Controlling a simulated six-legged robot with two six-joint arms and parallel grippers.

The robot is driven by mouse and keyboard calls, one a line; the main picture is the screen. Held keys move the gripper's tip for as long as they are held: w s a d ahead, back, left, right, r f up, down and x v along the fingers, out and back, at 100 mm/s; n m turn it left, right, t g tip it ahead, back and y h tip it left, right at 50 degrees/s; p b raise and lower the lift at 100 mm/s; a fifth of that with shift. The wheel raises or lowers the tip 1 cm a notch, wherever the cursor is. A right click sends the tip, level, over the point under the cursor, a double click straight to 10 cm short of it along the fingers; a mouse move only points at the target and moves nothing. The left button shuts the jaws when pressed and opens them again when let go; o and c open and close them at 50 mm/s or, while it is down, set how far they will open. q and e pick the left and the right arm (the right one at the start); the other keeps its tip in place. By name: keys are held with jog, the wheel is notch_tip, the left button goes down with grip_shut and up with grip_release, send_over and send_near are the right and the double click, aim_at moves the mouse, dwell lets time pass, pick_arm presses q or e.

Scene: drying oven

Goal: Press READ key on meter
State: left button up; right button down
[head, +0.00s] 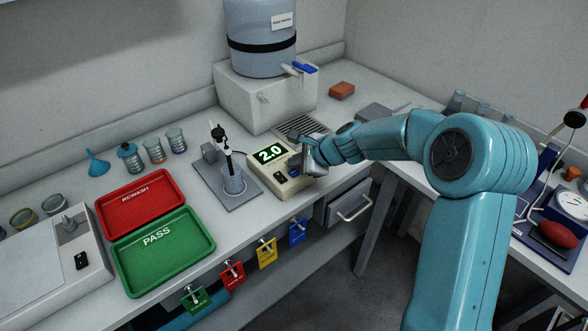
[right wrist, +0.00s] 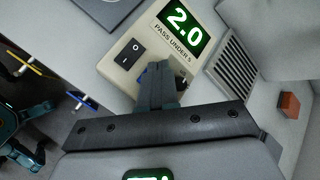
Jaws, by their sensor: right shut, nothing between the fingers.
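The meter (head: 262,168) is a cream box on the counter with a green-lit display reading 2.0. In the right wrist view the meter (right wrist: 119,69) shows "PASS UNDER 5" under the display and a black rocker switch (right wrist: 132,48). My right gripper (head: 302,165) is shut and empty at the right end of the meter's front. In the right wrist view its fingertips (right wrist: 159,70) overlap the panel right of the switch. My left gripper is in neither view.
A probe in a beaker (head: 233,182) stands left of the meter. Red REWASH (head: 155,180) and green PASS (head: 130,268) trays lie further left. A white box under a blue tank (head: 262,60) stands behind, with a grille (head: 300,128). An orange block (head: 342,89) lies behind right.

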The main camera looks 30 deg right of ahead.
aim_at(297, 174)
notch_tip(297, 174, up, 5)
jog(key=p, duration=0.5)
dwell(0.4)
dwell(0.6)
